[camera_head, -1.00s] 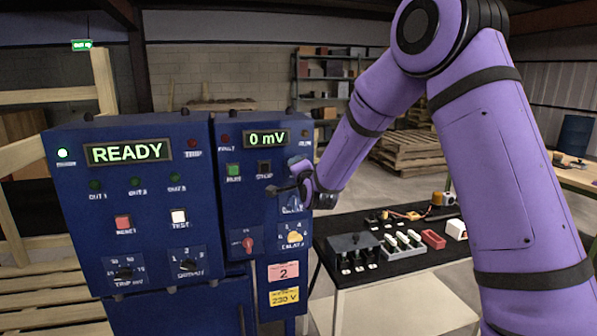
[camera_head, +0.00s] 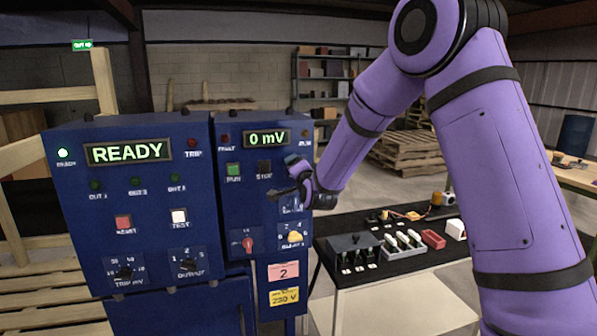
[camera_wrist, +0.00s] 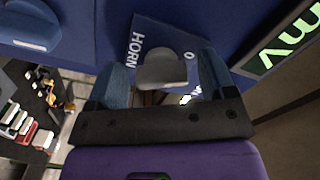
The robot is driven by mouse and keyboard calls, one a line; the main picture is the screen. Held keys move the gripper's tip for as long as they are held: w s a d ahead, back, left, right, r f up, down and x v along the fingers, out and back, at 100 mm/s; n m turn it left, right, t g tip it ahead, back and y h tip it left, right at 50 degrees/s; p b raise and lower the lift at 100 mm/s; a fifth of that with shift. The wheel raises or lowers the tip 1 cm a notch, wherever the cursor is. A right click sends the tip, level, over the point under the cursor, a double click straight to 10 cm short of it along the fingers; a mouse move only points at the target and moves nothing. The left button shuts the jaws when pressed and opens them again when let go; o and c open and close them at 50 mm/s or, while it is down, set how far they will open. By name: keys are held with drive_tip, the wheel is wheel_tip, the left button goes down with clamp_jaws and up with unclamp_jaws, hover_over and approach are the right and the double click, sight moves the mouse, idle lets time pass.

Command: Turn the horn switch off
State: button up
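The HORN switch (camera_wrist: 162,70) is a grey knob on a blue plate lettered HORN, with a 0 mark beside it, in the wrist view. My gripper (camera_wrist: 163,62) has its two blue-grey fingers spread on either side of the knob. A narrow gap shows at the right finger; contact at the left finger is unclear. In the head view, my gripper (camera_head: 284,180) is at the right part of the blue control cabinet (camera_head: 232,205). There it hides the knob, and only part of the switch plate (camera_head: 291,204) shows.
The green RUN button (camera_head: 233,170) and dark STOP button (camera_head: 264,168) are left of my gripper. A black-topped table (camera_head: 400,258) with small parts stands at right. The display (camera_head: 267,138) reads 0 mV.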

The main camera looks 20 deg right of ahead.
drive_tip(key=shift+s, duration=0.1)
drive_tip(key=s, duration=1)
drive_tip(key=shift+s, duration=0.3)
drive_tip(key=s+d+r+n+g, duration=0.2)
drive_tip(key=s+n+g, duration=0.2)
drive_tip(key=s, duration=0.8)
drive_tip(key=s+d+r+n+g, duration=0.2)
drive_tip(key=s+r+n+g, duration=0.1)
drive_tip(key=s, duration=1)
drive_tip(key=s+d+r+n+g, duration=0.3)
drive_tip(key=s+n+g, duration=0.1)
drive_tip(key=s, duration=0.9)
drive_tip(key=shift+n+g, duration=0.4)
drive_tip(key=shift+g, duration=0.5)
drive_tip(key=shift+r, duration=0.1)
